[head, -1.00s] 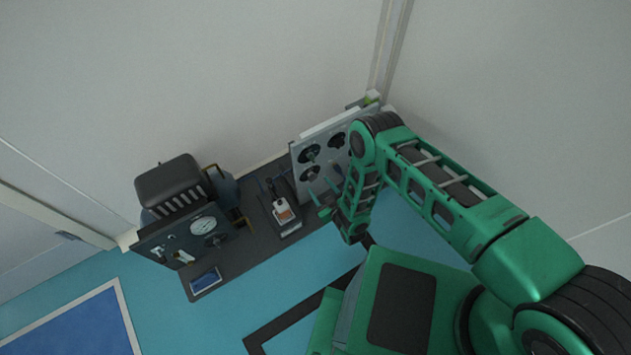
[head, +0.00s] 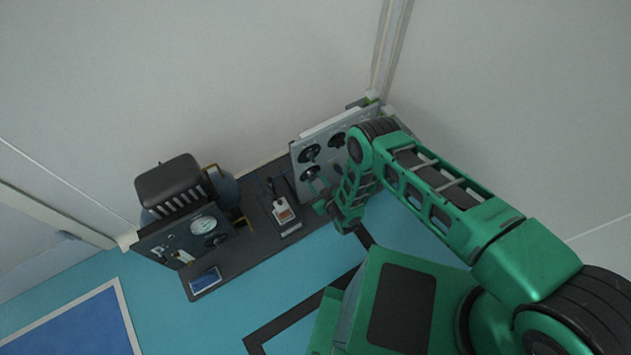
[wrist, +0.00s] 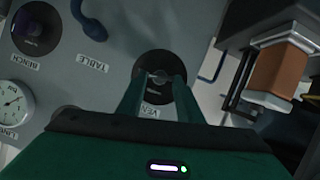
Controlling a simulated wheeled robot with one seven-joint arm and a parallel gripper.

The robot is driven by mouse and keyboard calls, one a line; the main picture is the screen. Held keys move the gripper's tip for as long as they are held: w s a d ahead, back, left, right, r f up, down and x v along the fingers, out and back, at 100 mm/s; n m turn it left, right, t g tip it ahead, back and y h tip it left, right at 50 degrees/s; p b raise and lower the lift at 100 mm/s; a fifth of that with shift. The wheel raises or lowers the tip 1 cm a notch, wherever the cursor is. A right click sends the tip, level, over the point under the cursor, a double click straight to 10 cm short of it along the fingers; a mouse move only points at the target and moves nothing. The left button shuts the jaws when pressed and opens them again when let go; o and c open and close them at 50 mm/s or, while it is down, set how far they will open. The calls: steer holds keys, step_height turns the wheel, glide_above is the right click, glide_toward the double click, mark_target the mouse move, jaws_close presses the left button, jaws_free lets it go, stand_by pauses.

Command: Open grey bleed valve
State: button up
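The grey panel (head: 298,160) stands upright at the back of the bench and carries several dark round knobs. My gripper (wrist: 159,80) is open in front of a dark round knob (wrist: 153,66) with a small grey bar across its middle. The label under this knob reads "VEN", the rest hidden by a finger. The fingertips lie on either side of the grey bar; I cannot tell whether they touch it. In the head view my gripper (head: 316,194) is close to the panel's lower knob (head: 310,173).
A dark knob (wrist: 37,28) labelled BENCH, a blue handle (wrist: 90,22) near TABLE and a gauge (wrist: 12,103) are left of my fingers. An orange-brown block (wrist: 277,68) is at right. A second gauge panel (head: 165,240) with a tank stands at left.

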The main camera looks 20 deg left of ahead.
steer(key=shift+w+d+m+g+y, duration=0.2)
steer(key=shift+m+g+y, duration=0.3)
steer(key=shift+m, duration=0.5)
steer(key=o, duration=1.1)
steer(key=v, duration=1)
steer(key=shift+s+d+r, duration=0.2)
steer(key=shift+d, duration=0.05)
